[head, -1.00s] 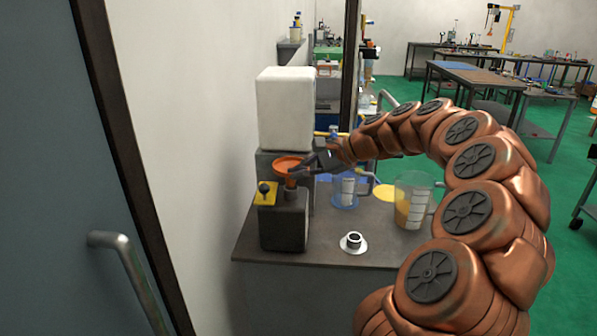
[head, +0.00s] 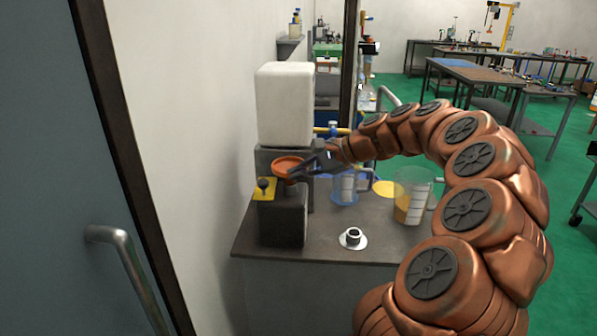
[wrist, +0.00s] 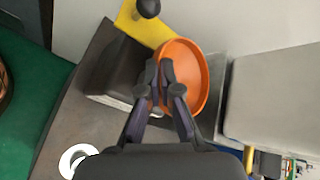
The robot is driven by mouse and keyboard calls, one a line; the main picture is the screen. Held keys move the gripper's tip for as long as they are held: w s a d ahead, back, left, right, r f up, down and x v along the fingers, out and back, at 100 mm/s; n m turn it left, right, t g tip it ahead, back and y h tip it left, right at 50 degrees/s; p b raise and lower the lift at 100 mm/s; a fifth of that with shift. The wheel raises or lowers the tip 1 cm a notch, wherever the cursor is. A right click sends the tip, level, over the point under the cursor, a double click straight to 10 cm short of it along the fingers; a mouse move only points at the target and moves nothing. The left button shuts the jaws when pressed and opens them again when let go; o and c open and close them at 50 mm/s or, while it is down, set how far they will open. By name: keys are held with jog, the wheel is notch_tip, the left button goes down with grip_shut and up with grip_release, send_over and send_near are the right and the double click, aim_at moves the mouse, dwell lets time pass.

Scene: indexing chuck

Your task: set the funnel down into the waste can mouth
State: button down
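My gripper (head: 297,172) reaches in from the right and is shut on the funnel's near side. In the wrist view my fingertips (wrist: 161,68) are close together at the rim of the funnel (wrist: 190,62), with the can (wrist: 112,75) below. The can's mouth is hidden under the funnel.
A yellow plate with a black knob (head: 264,189) is at the can's left. A white tank (head: 285,100) stands behind.

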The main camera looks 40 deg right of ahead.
jog(key=shift+f+b, duration=0.45)
jog(key=shift+f, duration=0.55)
jog(key=c, duration=1.2)
grip_release()
jog(key=shift+c, duration=0.2)
jog(key=v, duration=1.2)
